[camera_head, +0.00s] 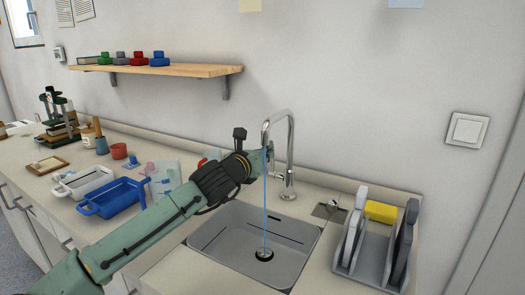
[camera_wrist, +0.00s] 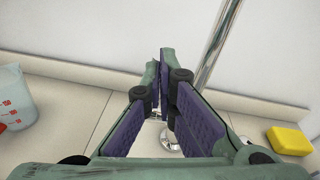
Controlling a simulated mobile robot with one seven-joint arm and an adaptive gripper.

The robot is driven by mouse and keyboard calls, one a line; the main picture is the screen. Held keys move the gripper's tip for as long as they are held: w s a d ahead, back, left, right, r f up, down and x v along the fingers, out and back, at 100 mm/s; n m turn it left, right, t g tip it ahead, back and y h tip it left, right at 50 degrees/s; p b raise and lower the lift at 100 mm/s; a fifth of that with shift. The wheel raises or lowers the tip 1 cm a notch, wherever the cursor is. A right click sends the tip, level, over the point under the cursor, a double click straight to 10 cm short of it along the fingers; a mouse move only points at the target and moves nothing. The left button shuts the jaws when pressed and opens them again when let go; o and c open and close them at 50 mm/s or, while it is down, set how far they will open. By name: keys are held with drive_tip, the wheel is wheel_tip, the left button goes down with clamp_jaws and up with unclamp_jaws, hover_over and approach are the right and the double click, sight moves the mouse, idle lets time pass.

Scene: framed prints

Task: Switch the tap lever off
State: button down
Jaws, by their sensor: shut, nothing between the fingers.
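The chrome tap (camera_head: 290,155) stands behind the sink, with a tall curved spout. A thin blue stream of water (camera_head: 265,215) falls from it into the sink (camera_head: 215,238). My gripper (camera_head: 268,152) is shut and empty, at the left of the tap column and close to the stream; I cannot tell whether it touches the tap. In the wrist view the fingertips (camera_wrist: 159,62) are close together, with the tap column (camera_wrist: 218,45) just to their right. The tap lever is small and partly hidden, and I cannot make out its position clearly.
A grey rack (camera_head: 370,255) holding boards and a yellow sponge (camera_head: 380,211) stands right of the sink. A blue tray (camera_head: 112,197), a white tray (camera_head: 85,181) and a measuring jug (camera_wrist: 15,95) are to the left. A wooden shelf (camera_head: 165,69) is above.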

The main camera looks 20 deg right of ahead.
drive_tip(key=shift+w+d+r+p, duration=0.2)
drive_tip(key=shift+w+d+p, duration=0.15)
drive_tip(key=shift+d+p, duration=0.05)
idle(0.5)
drive_tip(key=v, duration=1.2)
